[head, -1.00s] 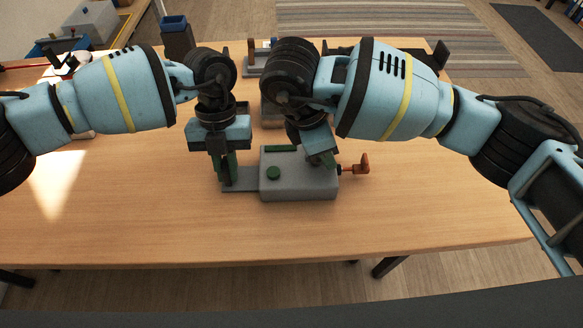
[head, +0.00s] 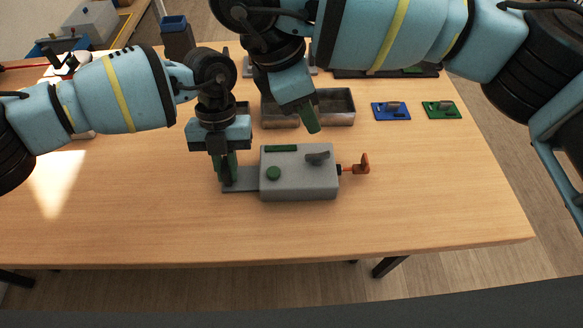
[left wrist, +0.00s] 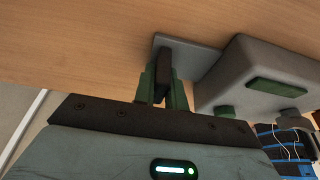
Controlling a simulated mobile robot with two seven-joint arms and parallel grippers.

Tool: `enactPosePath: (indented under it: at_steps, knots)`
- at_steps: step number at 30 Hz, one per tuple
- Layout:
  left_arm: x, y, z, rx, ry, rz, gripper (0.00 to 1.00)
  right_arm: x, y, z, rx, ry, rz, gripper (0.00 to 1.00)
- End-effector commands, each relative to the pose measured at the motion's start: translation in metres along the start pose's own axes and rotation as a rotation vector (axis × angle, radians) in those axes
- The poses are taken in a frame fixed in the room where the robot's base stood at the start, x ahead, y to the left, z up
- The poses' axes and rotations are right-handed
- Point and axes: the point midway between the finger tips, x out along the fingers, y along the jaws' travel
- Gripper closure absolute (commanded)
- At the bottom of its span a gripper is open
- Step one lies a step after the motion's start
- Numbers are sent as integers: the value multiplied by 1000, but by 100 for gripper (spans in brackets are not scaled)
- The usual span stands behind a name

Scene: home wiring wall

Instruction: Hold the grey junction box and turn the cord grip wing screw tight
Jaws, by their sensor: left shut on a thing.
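The grey junction box (head: 300,188) lies on the table with a flat plate (head: 243,180) at its left. My left gripper (head: 226,172) is shut on a dark upright tab (left wrist: 165,72) of that plate, seen in the left wrist view. A dark grey wing-shaped piece (head: 317,158), which looks like the wing screw, stands on the box's top right. A green round knob (head: 273,173) and a green strip (head: 281,148) are also on top. My right gripper (head: 306,117) is above and behind the box, apart from it; its finger gap is hidden.
An orange-brown handle (head: 363,164) sticks out from the box's right side. Behind are a grey metal tray (head: 340,122), a blue plate (head: 379,112) and a green plate (head: 432,110). A dark blue bin (head: 175,38) stands back left. The table front is clear.

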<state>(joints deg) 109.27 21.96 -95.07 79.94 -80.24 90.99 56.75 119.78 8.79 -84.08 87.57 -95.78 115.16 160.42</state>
Motion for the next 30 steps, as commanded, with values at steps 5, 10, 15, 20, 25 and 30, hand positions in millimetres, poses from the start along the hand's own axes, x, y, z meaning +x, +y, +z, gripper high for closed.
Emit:
enactPosePath:
  at_steps: [5,10,15,20,25,30]
  knots:
    - [0,0,0,0,0,-1,100,-1,0,0,0,0,0,67]
    - [0,0,0,0,0,-1,70,-1,0,0,0,0,0,67]
    - [0,0,0,0,0,0,62,-1,0,0,0,0,0,67]
    - [0,0,0,0,0,0,62,-1,0,0,0,0,0,67]
    - [-12,0,0,0,-3,-2,62,-1,0,0,0,0,0,67]
    - [-42,-1,1,0,-5,-1,62,-1,0,0,0,0,0,67]
